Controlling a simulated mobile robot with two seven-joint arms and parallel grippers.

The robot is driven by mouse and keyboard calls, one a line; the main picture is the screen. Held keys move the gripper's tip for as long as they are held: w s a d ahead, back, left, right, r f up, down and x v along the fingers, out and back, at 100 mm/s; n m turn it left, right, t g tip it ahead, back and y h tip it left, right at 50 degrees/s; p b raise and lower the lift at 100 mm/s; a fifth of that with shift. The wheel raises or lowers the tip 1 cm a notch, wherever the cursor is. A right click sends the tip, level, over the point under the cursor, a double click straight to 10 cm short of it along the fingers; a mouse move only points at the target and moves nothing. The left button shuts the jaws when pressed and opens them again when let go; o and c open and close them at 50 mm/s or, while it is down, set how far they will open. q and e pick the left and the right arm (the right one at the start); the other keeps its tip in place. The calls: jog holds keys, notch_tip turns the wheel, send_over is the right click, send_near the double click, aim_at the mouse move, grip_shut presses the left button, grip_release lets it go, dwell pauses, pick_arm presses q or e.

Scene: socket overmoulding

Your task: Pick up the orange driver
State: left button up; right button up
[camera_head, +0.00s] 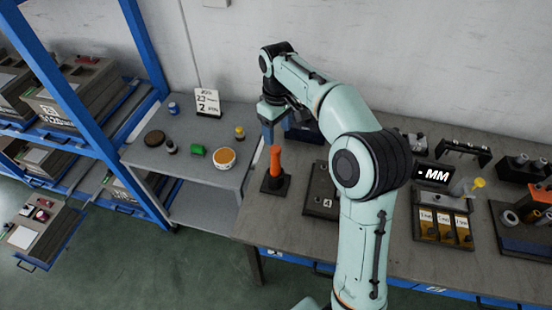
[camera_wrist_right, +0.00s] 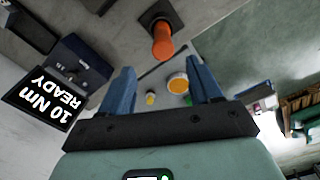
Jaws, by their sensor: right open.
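The orange driver (camera_head: 275,158) stands upright in a dark square holder (camera_head: 275,184) at the left end of the workbench. My right gripper (camera_head: 268,134) is open and empty, above and behind the driver in the head view, apart from it. In the right wrist view the orange driver (camera_wrist_right: 162,41) shows beyond the two blue fingers of my right gripper (camera_wrist_right: 162,82), not between them. Its dark holder (camera_wrist_right: 159,15) is at the top. My left gripper is not in view.
A dark unit with a "10 Nm READY" screen (camera_wrist_right: 45,97) stands close to the gripper. A plate (camera_head: 320,190) lies right of the driver. A grey side table (camera_head: 190,165) holds small pots and a card. Trays and fixtures crowd the bench's right side.

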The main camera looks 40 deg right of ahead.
aim_at(277, 149)
jog(key=f, duration=0.4)
jog(key=f+b, duration=0.1)
jog(key=f, duration=0.1)
jog(key=shift+s+a+f, duration=0.1)
jog(key=shift+s+f, duration=0.15)
jog(key=shift+s, duration=0.05)
jog(key=shift+w+f, duration=0.2)
jog(key=shift+f, duration=0.7)
notch_tip(277, 149, down, 4)
jog(key=shift+w+a+f, duration=0.1)
jog(key=shift+w+f, duration=0.05)
jog(key=shift+f, duration=0.05)
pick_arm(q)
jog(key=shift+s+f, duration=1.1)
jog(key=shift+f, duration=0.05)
pick_arm(e)
grip_shut()
